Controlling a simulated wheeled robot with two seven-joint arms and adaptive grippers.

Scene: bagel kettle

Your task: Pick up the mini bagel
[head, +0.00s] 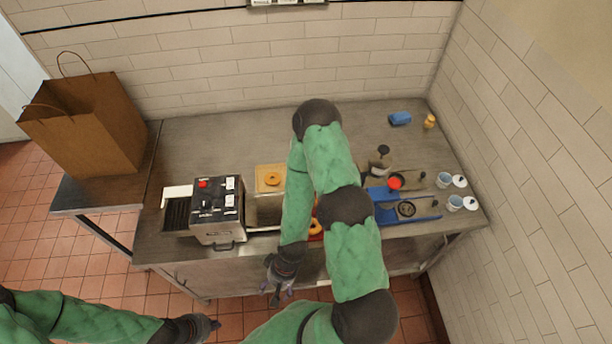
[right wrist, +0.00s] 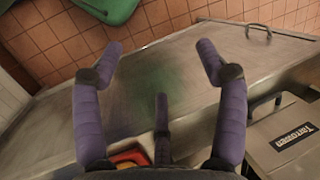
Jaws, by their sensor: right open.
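An orange-brown bagel (head: 272,178) lies on a light wooden board behind the toaster's right side in the head view. Another ring-shaped bagel (head: 315,228) shows partly beside my right arm, on something red; the arm hides part of it. I cannot tell which is the mini bagel. My right gripper (head: 278,290) hangs in front of the counter's front edge, apart from both bagels. In the right wrist view its purple fingers (right wrist: 160,62) are spread and empty. A red and orange patch (right wrist: 130,157) shows below them. My left gripper (head: 210,325) is low at the left, away from the counter; its fingers are unclear.
A metal toaster (head: 218,215) stands at the counter's front left. A paper bag (head: 90,125) stands on the far left side table. Blue trays (head: 415,212), a red item (head: 396,183) and white-lidded cups (head: 457,202) are at the right. The counter's back left (head: 220,135) is clear.

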